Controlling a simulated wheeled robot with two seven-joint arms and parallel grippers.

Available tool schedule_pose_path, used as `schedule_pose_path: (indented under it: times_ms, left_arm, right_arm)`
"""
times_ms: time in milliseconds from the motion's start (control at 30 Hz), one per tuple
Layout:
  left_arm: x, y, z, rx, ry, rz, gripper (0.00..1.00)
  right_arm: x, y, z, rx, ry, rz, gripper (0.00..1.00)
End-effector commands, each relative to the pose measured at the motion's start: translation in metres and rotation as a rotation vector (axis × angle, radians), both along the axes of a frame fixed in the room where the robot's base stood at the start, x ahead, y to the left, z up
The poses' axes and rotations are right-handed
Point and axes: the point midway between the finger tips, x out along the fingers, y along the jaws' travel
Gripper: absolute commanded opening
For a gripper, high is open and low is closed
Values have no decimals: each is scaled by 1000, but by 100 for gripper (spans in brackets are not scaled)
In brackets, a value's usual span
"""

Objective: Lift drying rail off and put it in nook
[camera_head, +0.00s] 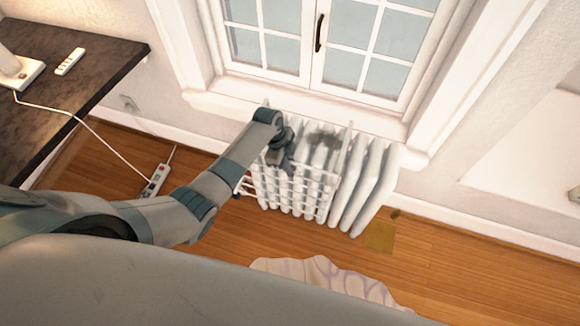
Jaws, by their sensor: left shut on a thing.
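The drying rail (312,192) is a white wire rack hanging against the front of the white radiator (372,180) below the window. My left gripper (277,158) is at the rail's upper left part, shut on it, with the arm reaching in from the left. The fingertips are small and partly hidden by the wrist. I cannot tell whether the rail still touches the radiator. My right gripper is not in the view. The nook is not clearly identifiable; a pale recess (530,150) shows in the wall at the right.
A dark desk (60,95) stands at the left with a lamp base and a white strip on it. A power strip (155,180) with a cable lies on the wooden floor. A crumpled pale cloth (325,278) lies in front.

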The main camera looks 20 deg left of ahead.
Motion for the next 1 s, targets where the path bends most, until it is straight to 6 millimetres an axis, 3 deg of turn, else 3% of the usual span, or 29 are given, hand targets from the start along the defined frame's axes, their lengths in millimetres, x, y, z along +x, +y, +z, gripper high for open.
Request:
schedule_pose_path:
  times_ms: [1000]
  left_arm:
    - [1,0,45,-1,-2,1,0]
  right_arm:
    - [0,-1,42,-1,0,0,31]
